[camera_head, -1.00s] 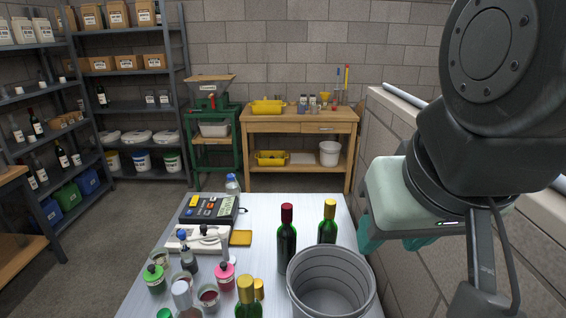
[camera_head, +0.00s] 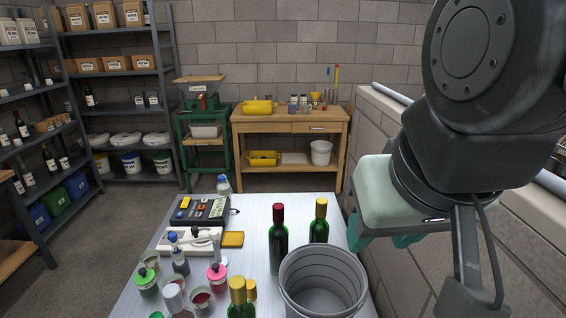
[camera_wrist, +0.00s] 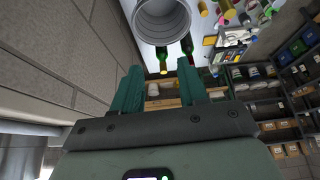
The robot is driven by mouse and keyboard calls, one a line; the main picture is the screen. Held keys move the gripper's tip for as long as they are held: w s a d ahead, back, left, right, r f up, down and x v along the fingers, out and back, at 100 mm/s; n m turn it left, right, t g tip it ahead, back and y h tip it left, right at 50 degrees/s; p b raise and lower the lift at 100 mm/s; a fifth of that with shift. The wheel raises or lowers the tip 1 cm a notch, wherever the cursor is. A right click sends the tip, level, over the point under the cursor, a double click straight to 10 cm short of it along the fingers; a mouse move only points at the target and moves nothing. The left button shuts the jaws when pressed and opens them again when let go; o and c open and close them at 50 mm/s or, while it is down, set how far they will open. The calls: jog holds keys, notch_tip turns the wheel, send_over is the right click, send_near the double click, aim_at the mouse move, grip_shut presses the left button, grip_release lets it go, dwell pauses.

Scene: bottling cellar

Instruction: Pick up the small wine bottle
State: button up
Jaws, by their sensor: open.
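Several wine bottles stand upright on the table. A dark bottle with a red capsule (camera_head: 278,243) is left of a green bottle with a gold capsule (camera_head: 319,224), both behind the grey bucket. Another gold-capsuled green bottle (camera_head: 240,300) stands at the front, with a small gold top (camera_head: 252,290) beside it, its body mostly hidden. I cannot tell for sure which is the small one. My gripper (camera_wrist: 160,88) is open and empty, right of the table and apart from the bottles. The wrist view shows the green bottle (camera_wrist: 162,56) and red-capsuled bottle (camera_wrist: 187,46) beyond the fingertips.
The ridged grey bucket (camera_head: 322,283) stands close in front of two bottles. Jars and pink- and green-topped containers (camera_head: 217,278) crowd the left front. A dark device (camera_head: 203,209) and white instrument (camera_head: 190,241) lie behind. A block wall (camera_head: 400,265) runs along the right.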

jog(key=shift+o, duration=0.4)
jog(key=shift+o, duration=1.4)
jog(key=n+t+h, duration=0.5)
jog(key=n+t, duration=0.7)
jog(key=n, duration=2)
send_near(236, 305)
jog(key=w, duration=0.1)
jog(key=x, duration=1)
jog(key=shift+w+d, duration=0.25)
jog(key=shift+w, duration=0.05)
